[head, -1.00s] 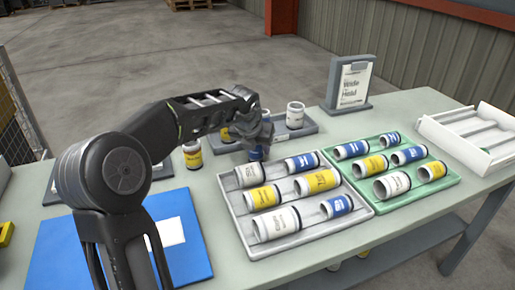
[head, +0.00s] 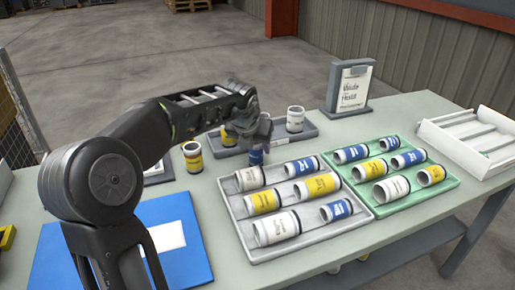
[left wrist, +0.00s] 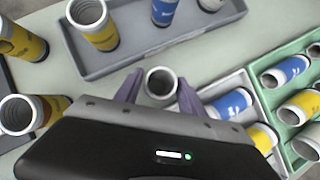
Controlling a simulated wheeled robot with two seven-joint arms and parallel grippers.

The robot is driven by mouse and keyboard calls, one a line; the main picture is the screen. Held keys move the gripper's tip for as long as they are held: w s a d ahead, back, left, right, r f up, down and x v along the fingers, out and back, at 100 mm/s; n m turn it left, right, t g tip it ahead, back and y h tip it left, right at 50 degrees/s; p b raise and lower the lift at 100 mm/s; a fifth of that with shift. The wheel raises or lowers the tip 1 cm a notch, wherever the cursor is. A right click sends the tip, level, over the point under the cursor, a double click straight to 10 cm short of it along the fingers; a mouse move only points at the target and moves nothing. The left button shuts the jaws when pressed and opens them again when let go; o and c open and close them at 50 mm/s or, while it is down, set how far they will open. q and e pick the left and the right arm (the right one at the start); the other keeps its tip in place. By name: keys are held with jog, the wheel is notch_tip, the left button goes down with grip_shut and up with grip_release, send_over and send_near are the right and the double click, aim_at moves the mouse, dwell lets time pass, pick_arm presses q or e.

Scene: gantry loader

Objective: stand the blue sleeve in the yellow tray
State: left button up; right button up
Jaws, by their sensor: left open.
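A blue sleeve (head: 256,157) stands upright on the bench just behind the grey tray, partly hidden under my left gripper (head: 255,145). In the left wrist view my left gripper (left wrist: 157,77) is open, pointing down, with a finger on each side of the sleeve's round white open top (left wrist: 160,83). I cannot tell whether the fingers touch it. Other blue sleeves lie in the grey tray (head: 232,208) and the green tray (head: 452,181). No yellow tray shows clearly; a yellow piece (head: 7,237) is cut off at the left edge. My right gripper is not in view.
A dark grey tray (head: 311,131) with upright sleeves stands behind the gripper. A yellow-labelled sleeve (head: 193,158) stands to the left on the bench. A blue mat (head: 188,211) lies front left. A sign stand (head: 348,84) and a white rack (head: 480,150) are at the right.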

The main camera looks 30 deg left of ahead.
pick_arm(q)
jog(key=p+v, duration=0.1)
jog(key=v, duration=0.7)
jog(key=shift+s+d+r, duration=0.1)
